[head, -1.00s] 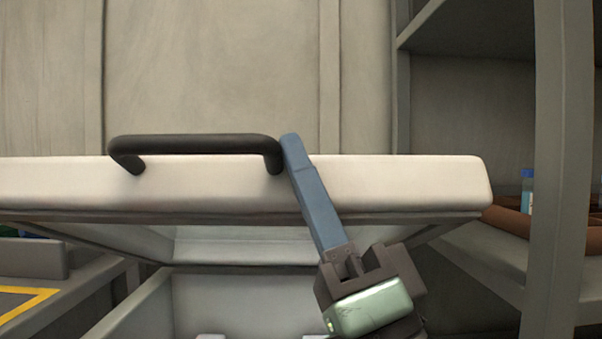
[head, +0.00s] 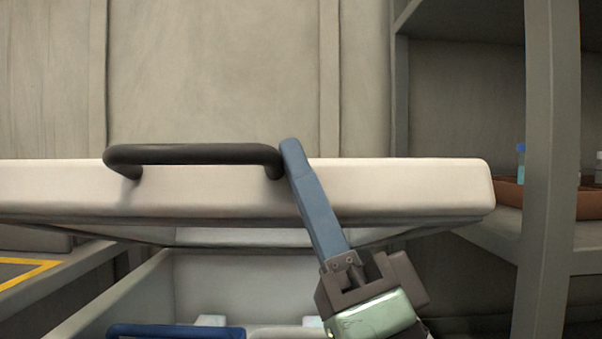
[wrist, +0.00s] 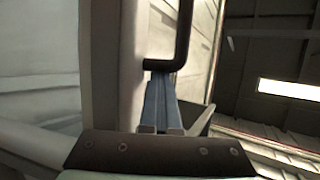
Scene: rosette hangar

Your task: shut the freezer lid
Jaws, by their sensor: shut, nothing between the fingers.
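The freezer lid (head: 400,190) is a thick white slab, partly open above the freezer body (head: 225,285). Its black bar handle (head: 195,154) is on the front edge. My gripper (head: 290,147) is shut and empty, with its blue fingers pointing up. The fingertips are at the right end of the handle, at the lid's front edge, and seem to touch there. In the wrist view the closed fingers (wrist: 160,100) end just under the black handle (wrist: 183,35), beside the pale lid (wrist: 120,60).
A blue-rimmed item (head: 175,331) and pale items lie inside the freezer. A grey shelf post (head: 548,170) stands at the right, with a brown tray (head: 508,192) and a small blue-capped bottle (head: 521,163) behind it. A counter with a yellow stripe (head: 28,273) is at the left.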

